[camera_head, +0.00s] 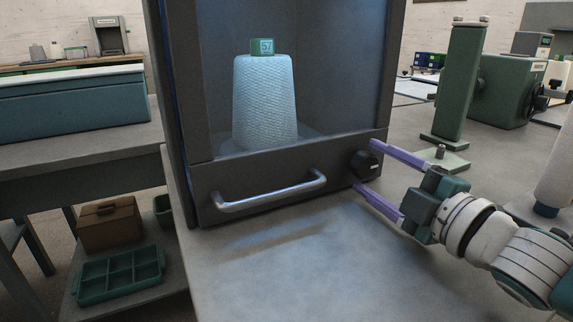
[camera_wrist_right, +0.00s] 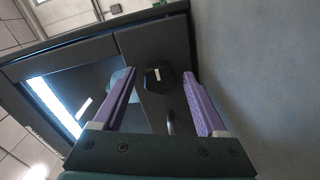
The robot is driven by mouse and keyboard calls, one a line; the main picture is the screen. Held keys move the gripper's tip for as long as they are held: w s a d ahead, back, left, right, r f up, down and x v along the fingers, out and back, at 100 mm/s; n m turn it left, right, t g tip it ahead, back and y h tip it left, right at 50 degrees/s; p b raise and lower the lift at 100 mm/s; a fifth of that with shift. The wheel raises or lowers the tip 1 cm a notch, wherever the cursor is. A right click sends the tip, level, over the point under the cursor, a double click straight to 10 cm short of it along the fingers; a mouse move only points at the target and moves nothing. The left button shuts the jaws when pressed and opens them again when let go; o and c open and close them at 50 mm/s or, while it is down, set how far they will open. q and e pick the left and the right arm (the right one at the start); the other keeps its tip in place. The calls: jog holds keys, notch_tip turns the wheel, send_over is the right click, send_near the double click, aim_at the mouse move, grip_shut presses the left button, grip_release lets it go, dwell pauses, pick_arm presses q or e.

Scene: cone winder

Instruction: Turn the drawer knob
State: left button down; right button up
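The drawer knob (camera_head: 366,165) is a dark, faceted knob with a pale mark, on the right of the dark drawer front (camera_head: 290,188). In the right wrist view the knob (camera_wrist_right: 158,78) shows ahead, between the two purple fingers. My right gripper (camera_head: 350,164) is open, its fingers spread on either side of the knob in the head view. I cannot tell whether either finger touches it. The wrist view shows the gripper (camera_wrist_right: 160,80) open and empty. My left gripper is not in view.
A silver bar handle (camera_head: 268,193) sticks out left of the knob. Above the drawer, a pale blue yarn cone (camera_head: 264,103) with a green label stands in the dark cabinet (camera_head: 172,80). A green post (camera_head: 460,85) stands at right. The tabletop in front is clear.

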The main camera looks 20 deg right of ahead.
jog(key=shift+o, duration=0.2)
jog(key=shift+s, duration=0.5)
jog(key=s, duration=0.3)
jog(key=s+p, duration=0.1)
jog(key=s, duration=0.5)
jog(key=shift+d+p, duration=0.3)
jog(key=shift+d, duration=0.1)
